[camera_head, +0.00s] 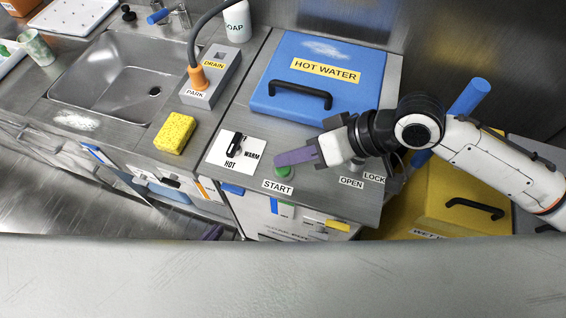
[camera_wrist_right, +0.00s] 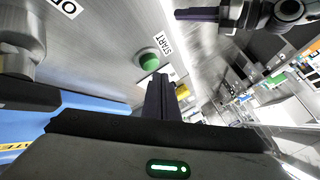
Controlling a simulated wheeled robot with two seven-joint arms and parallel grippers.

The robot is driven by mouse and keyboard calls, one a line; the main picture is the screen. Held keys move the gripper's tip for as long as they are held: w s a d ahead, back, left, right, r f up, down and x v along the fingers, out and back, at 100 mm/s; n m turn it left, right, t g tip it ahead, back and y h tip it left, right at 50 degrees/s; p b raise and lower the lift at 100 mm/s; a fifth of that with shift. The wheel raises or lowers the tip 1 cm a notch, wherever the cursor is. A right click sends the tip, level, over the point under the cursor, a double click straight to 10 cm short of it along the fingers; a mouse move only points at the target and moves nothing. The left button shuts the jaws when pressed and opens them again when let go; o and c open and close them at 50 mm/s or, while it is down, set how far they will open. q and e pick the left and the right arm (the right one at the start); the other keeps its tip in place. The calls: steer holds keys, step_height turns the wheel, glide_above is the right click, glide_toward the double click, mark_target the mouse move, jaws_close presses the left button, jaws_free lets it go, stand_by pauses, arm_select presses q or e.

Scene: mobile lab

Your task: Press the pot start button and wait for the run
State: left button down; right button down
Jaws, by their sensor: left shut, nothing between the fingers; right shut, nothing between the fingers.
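The green start button (camera_head: 283,171) sits on the steel top behind the START label (camera_head: 277,187). It also shows as a green dome in the right wrist view (camera_wrist_right: 149,58). My right gripper (camera_head: 281,159) is shut and empty, its purple fingertips just behind and above the button; I cannot tell whether they touch it. The blue HOT WATER lid (camera_head: 310,103) behind it is closed. My left gripper (camera_head: 213,232) shows only as a purple tip low at the counter front, and is shut in the right wrist view (camera_wrist_right: 197,14).
A HOT/WARM switch (camera_head: 236,146) is left of the button. OPEN and LOCK labels (camera_head: 352,183) are to its right, by a blue-handled lever (camera_head: 468,98). A yellow sponge (camera_head: 175,133), sink (camera_head: 120,80) and drain hose holder (camera_head: 211,77) are at left. A yellow bin (camera_head: 450,200) is at right.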

mark_target(290, 169)
steer(key=shift+r, duration=0.1)
step_height(290, 169, up, 3)
steer(key=p, duration=0.3)
steer(key=shift+r+p, duration=0.5)
steer(key=shift+r, duration=0.45)
